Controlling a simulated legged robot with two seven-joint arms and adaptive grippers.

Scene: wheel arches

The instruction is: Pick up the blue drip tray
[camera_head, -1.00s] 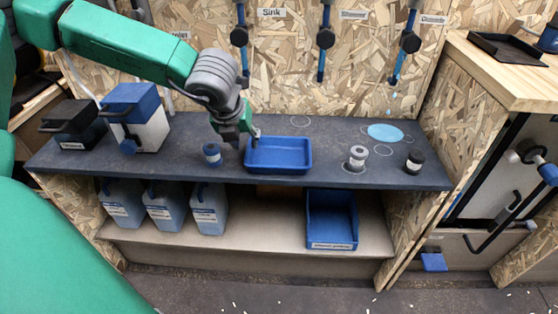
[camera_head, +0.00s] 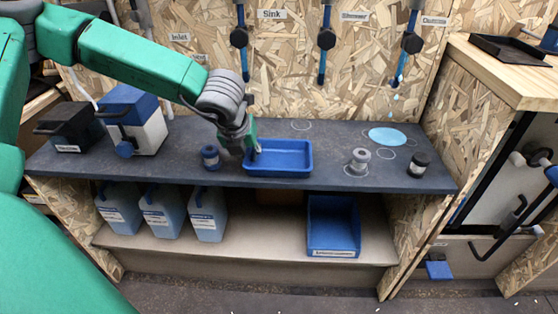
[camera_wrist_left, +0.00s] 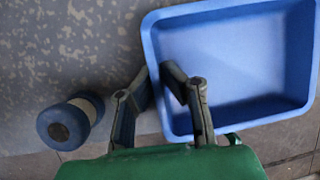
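The blue drip tray (camera_head: 278,168) lies flat on the dark worktop near its front edge. In the left wrist view the tray (camera_wrist_left: 235,60) fills the upper right. My left gripper (camera_head: 248,152) is at the tray's left wall. In the left wrist view the gripper's fingers (camera_wrist_left: 158,76) straddle that wall, one outside and one inside, with their tips drawn close together on the rim. The exact finger contact is small and partly hidden. My right gripper is not in view.
A blue-and-white container (camera_head: 136,120) is at the left. A blue bin (camera_head: 333,225) and several jugs (camera_head: 208,213) are on the shelf below.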

